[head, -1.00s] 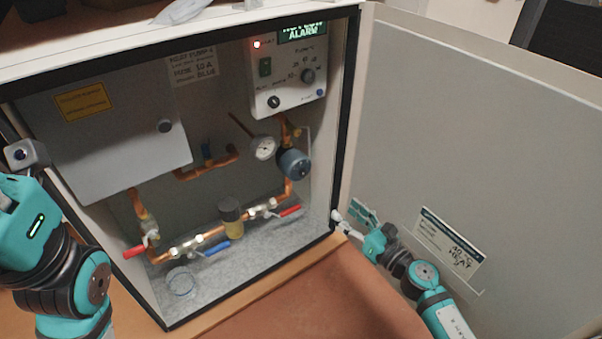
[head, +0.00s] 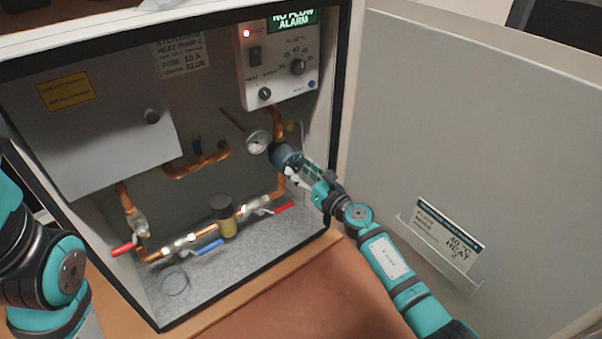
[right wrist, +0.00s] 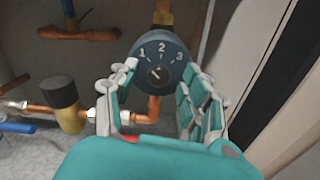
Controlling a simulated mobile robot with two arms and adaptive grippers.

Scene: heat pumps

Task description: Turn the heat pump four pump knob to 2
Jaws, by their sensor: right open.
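The pump (head: 287,157) is a dark blue-grey round body on the copper pipe at the cabinet's right side. Its face (right wrist: 160,51) in the right wrist view carries the numbers 1, 2 and 3, with a small knob (right wrist: 156,73) below the 2. The exact direction of the knob's pointer is too small to tell. My right gripper (head: 298,174) is at the pump's front. In the right wrist view its open fingers (right wrist: 160,80) stand left and right of the knob, with nothing visibly clamped. My left arm shows at the left edge; its gripper is out of view.
A control box (head: 277,65) with dials and a "NO FLOW ALARM" display hangs above the pump. A gauge (head: 257,142) sits just left of it. Red (head: 284,207) and blue (head: 207,248) valve handles lie below. The open door (head: 450,130) stands at right.

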